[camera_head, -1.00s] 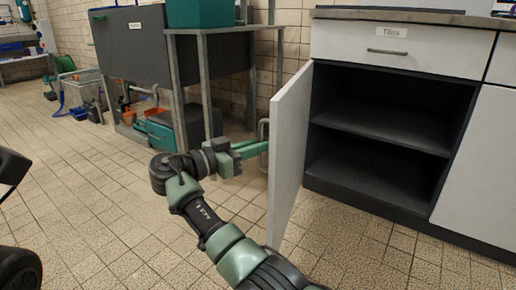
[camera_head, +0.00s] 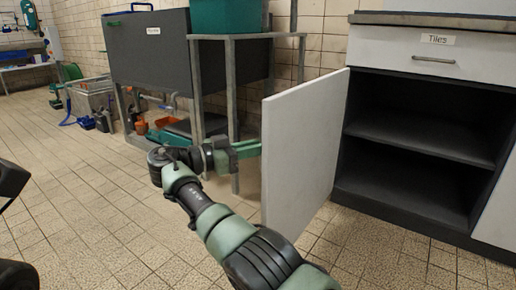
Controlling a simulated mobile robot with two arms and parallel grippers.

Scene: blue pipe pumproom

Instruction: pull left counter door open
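The left counter door (camera_head: 305,150) is a plain white panel. It stands wide open, swung out to the left from the grey-topped counter (camera_head: 395,48), with its inner face towards me. My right gripper (camera_head: 248,150) is at the far, outer side of the door, by its free edge. Its green fingers point right and their tips are hidden behind the panel, as is any handle. I cannot tell whether they are shut on something. The dark cabinet interior (camera_head: 425,140) shows one shelf and looks empty. My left gripper is out of view.
A drawer labelled "Tiles" (camera_head: 430,55) is shut above the opening. Left of the door stand a metal frame (camera_head: 232,85) with a green bin (camera_head: 229,16) and a large grey tank (camera_head: 155,50). Tiled floor (camera_head: 90,200) is clear at the left.

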